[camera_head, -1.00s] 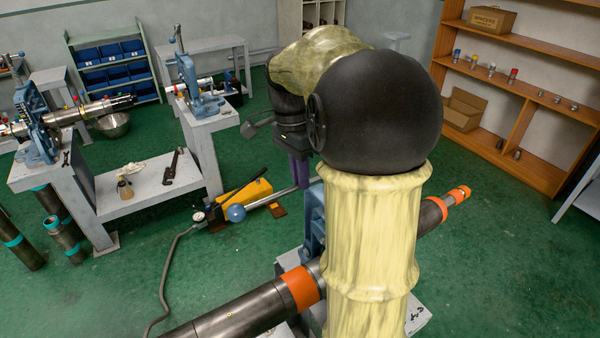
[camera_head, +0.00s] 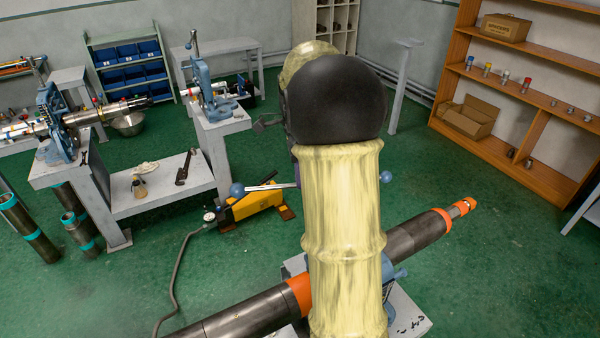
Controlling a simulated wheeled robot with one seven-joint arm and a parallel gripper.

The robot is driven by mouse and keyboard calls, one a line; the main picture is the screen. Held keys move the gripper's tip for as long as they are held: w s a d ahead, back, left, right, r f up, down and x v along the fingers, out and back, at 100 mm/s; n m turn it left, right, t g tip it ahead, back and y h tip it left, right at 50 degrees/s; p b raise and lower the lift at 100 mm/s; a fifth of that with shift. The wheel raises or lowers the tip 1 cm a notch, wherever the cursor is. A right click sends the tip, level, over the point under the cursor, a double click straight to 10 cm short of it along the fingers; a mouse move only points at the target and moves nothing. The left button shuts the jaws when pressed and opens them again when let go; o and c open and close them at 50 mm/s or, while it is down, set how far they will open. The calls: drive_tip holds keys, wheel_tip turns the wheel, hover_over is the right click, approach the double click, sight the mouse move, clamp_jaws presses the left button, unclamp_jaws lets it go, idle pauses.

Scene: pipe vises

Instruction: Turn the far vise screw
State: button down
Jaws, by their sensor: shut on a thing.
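A blue pipe vise (camera_head: 388,285) stands in the foreground, mostly hidden behind my arm. A dark pipe (camera_head: 240,312) with orange bands runs through it. The vise screw's handle is a grey bar (camera_head: 268,186) with blue ball ends, one left (camera_head: 237,190) and one right (camera_head: 386,176) of my arm. My gripper (camera_head: 297,178) is mostly hidden behind my arm; a purple part shows at the bar. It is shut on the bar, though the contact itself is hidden. Two other blue vises stand farther off, one at the left (camera_head: 58,125) holding a pipe, one at back centre (camera_head: 205,90).
A yellow hydraulic pump (camera_head: 250,205) with a gauge and hose lies on the green floor behind the vise. A grey bench (camera_head: 160,205) holds a wrench and small items. An orange shelf (camera_head: 545,110) stands at the right. Open floor (camera_head: 520,250) lies to the right.

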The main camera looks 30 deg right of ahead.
drive_tip(key=shift+w+d+r+m+p, duration=0.1)
drive_tip(key=shift+w+d+m+p, duration=0.3)
drive_tip(key=shift+w+m+p, duration=0.25)
drive_tip(key=shift+w+d+r+m+p, duration=0.1)
drive_tip(key=shift+w+d+m+p, duration=0.3)
drive_tip(key=shift+w+m, duration=0.25)
drive_tip(key=c, duration=1.5)
unclamp_jaws()
drive_tip(key=shift+f, duration=0.1)
drive_tip(key=shift+o, duration=0.2)
drive_tip(key=v, duration=1.7)
drive_tip(key=shift+s+d+r, duration=0.2)
drive_tip(key=shift+s+r, duration=0.05)
